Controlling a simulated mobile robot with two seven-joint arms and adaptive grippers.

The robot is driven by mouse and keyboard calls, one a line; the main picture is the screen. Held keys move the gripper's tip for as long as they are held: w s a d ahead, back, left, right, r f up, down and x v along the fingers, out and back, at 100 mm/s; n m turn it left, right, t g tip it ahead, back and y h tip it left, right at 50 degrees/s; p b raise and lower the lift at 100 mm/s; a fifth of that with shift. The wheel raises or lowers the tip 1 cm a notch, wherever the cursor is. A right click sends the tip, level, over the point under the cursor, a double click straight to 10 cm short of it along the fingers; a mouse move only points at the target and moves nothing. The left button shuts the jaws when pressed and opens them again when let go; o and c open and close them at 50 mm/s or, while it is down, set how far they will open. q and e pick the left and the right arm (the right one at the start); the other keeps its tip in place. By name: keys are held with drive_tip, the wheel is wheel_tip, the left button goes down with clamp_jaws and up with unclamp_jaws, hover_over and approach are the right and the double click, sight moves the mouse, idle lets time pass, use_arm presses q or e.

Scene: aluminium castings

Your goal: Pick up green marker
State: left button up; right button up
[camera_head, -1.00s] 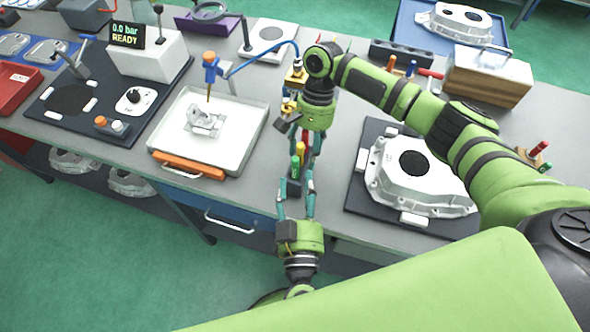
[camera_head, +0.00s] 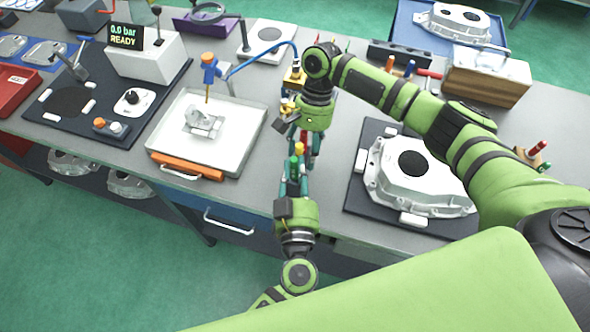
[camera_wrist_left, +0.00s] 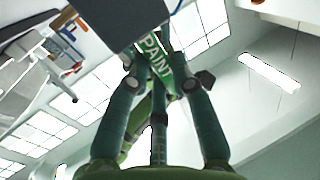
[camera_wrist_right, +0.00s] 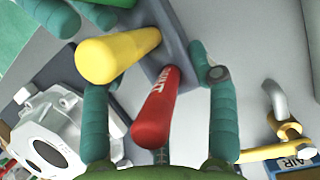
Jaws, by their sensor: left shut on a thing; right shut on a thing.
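The green marker (camera_head: 294,161) stands at the near end of a dark marker holder, beside the yellow marker (camera_head: 299,149). My left gripper (camera_head: 293,180) is shut on the green marker. In the left wrist view the green marker (camera_wrist_left: 156,62), with white lettering, sits between the fingers, just under the dark holder (camera_wrist_left: 120,18). My right gripper (camera_head: 307,138) comes from the far side and is shut on the marker holder (camera_wrist_right: 165,50). The right wrist view shows the red marker (camera_wrist_right: 155,112) and yellow marker (camera_wrist_right: 115,55) in the holder, and the green marker's end at the top.
A white tray (camera_head: 240,150) with a small casting stands left of the grippers. A large casting (camera_head: 420,185) on a dark mat lies right of them, under my right arm. A brass-tipped blue hose (camera_head: 260,58) is close behind. The bench's front edge is near.

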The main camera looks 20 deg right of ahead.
use_arm(q)
wheel_tip(320, 180, up, 10)
idle(0.5)
use_arm(e)
drive_tip(key=o, duration=1.3)
drive_tip(key=v, duration=1.2)
drive_tip(key=shift+f, duration=0.15)
